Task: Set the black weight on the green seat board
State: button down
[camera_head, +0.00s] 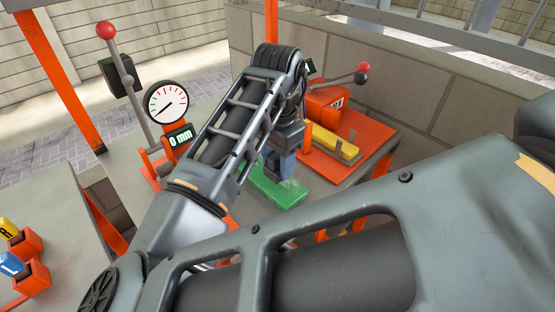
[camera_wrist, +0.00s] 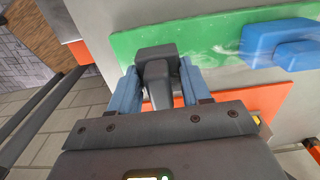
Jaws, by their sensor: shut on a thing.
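The green seat board (camera_head: 285,196) lies flat on the grey table in the head view, partly hidden behind my arm. In the wrist view the green board (camera_wrist: 215,42) runs across the top. My gripper (camera_wrist: 158,75) has blue fingers shut on the black weight (camera_wrist: 156,54), a dark block with a raised grip. The weight overlaps the left part of the board in that view; whether it touches cannot be told. In the head view my gripper (camera_head: 280,163) points down at the board, and I cannot make out the weight there.
A blue block (camera_wrist: 275,45) sits at the board's right part in the wrist view. An orange tray with a yellow bar (camera_head: 335,143) lies right of my gripper. A round dial gauge (camera_head: 166,102) and a red-knobbed lever (camera_head: 125,70) stand left. A stone wall is behind.

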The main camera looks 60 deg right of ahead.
jog(key=shift+f+b, duration=1.05)
jog(key=shift+f, duration=0.4)
dwell(0.4)
grip_release()
dwell(0.5)
jog(key=shift+r+p, duration=3.1)
jog(key=shift+r, duration=0.45)
